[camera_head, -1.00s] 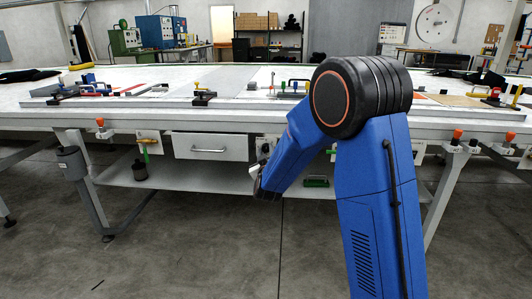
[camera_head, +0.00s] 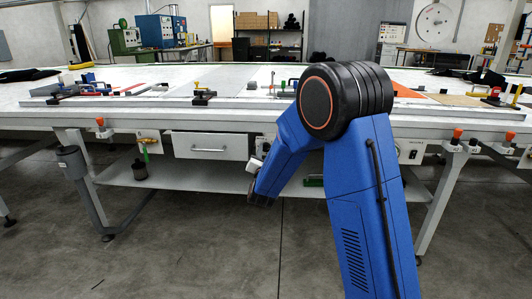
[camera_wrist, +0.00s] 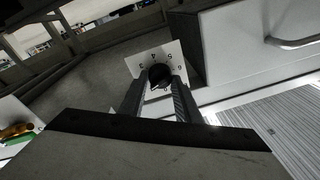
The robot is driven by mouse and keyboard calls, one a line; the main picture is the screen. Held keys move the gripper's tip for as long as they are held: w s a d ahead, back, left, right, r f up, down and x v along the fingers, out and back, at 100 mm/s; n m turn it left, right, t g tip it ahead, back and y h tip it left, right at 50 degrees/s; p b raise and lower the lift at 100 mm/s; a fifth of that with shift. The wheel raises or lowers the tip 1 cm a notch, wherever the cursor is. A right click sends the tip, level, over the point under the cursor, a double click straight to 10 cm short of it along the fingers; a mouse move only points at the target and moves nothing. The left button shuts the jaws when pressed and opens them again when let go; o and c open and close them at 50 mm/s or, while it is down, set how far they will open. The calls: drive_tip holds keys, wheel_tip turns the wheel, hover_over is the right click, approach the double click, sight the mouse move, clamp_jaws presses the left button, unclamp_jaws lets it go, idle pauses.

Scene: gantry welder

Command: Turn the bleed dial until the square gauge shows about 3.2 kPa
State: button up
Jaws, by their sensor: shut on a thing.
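A black round dial (camera_wrist: 160,75) sits on a white numbered plate (camera_wrist: 143,59) in the wrist view, and I take it to be the bleed dial. My gripper (camera_wrist: 160,88) is shut on this dial, with one dark finger on each side of it. The numbers around the knob are small, and its exact setting is hard to read.
A long white table (camera_head: 220,119) spans the head view, with clamps along its edge. A drawer (camera_head: 210,146) hangs below, and its handle (camera_wrist: 293,41) shows in the wrist view. A brass valve (camera_wrist: 16,131) is at the wrist view's left edge. The floor in front is clear.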

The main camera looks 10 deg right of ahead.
drive_tip(key=m, duration=0.4)
drive_tip(key=shift+a+h, duration=0.1)
drive_tip(key=shift+h, duration=0.2)
drive_tip(key=shift+f+m+h, duration=0.1)
drive_tip(key=shift+m+h, duration=0.2)
drive_tip(key=shift+m, duration=1.7)
drive_tip(key=o, duration=1)
drive_tip(key=shift+o, duration=0.2)
drive_tip(key=v, duration=1.7)
drive_tip(key=shift+s+r, duration=0.2)
drive_tip(key=shift+r, duration=0.05)
drive_tip(key=shift+a, duration=0.15)
